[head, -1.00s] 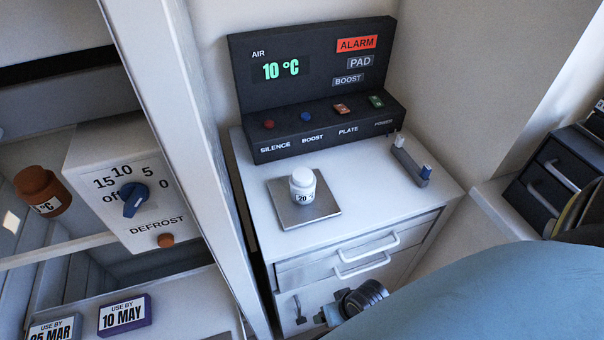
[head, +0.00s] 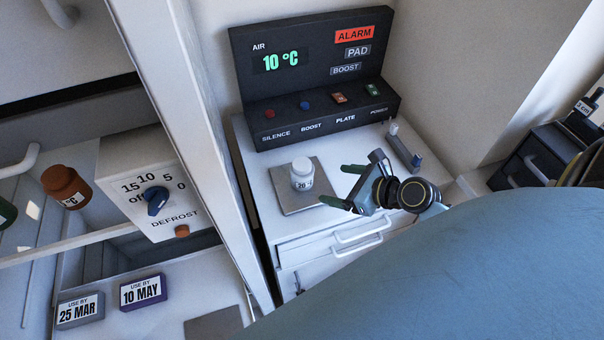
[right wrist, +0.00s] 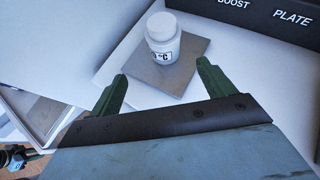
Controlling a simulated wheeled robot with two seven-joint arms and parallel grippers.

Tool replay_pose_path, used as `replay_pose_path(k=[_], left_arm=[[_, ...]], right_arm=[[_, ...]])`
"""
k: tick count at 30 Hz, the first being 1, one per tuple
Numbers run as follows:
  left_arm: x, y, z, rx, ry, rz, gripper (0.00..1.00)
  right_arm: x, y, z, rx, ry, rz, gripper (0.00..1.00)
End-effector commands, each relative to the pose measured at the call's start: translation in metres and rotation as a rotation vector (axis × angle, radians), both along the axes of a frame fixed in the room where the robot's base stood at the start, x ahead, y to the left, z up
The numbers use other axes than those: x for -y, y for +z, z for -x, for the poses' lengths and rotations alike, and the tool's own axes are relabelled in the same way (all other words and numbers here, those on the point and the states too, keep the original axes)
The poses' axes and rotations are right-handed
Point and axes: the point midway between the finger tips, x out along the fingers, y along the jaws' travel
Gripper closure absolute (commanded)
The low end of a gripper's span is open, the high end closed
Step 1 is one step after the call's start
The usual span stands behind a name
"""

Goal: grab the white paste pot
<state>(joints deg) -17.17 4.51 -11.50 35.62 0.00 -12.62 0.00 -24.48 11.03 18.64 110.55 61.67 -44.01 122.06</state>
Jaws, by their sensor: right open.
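The white paste pot (head: 302,173) stands upright on a grey square plate (head: 293,203) on top of the white cabinet. Its label shows a °C marking. My right gripper (head: 338,185) is open and empty, to the right of the pot, with its green fingers pointing left towards it. In the right wrist view the pot (right wrist: 162,40) stands beyond the fingertips (right wrist: 162,82), between their lines and apart from them.
A black control panel (head: 318,95) with an ALARM sign stands behind the plate. A small holder (head: 402,150) stands at the cabinet's right. At left are a white post (head: 205,130), a DEFROST dial box (head: 150,190), an orange jar (head: 66,187) and date blocks (head: 142,291).

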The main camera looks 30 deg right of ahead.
Motion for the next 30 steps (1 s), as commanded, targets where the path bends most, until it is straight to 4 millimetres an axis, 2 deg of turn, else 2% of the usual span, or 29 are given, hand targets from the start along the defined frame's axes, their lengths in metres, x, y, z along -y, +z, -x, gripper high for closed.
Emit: replay_pose_path(k=[5, 12, 22, 30], left_arm=[[-0.001, 0.000, 0.000, -0.001, -0.001, -0.001, 0.67], [-0.001, -0.004, 0.001, -0.002, -0.001, -0.001, 0.67], [-0.001, -0.007, 0.001, -0.002, -0.001, -0.001, 0.67], [-0.002, -0.012, 0.001, -0.003, 0.000, -0.003, 0.67]], right_arm=[[0.002, -0.001, -0.014, 0.001, -0.052, -0.073, 0.18], [-0.012, -0.023, -0.053, 0.000, -0.050, -0.071, 0.18], [-0.021, -0.038, -0.077, -0.002, -0.049, -0.069, 0.18], [-0.032, -0.055, -0.110, -0.003, -0.049, -0.068, 0.18]])
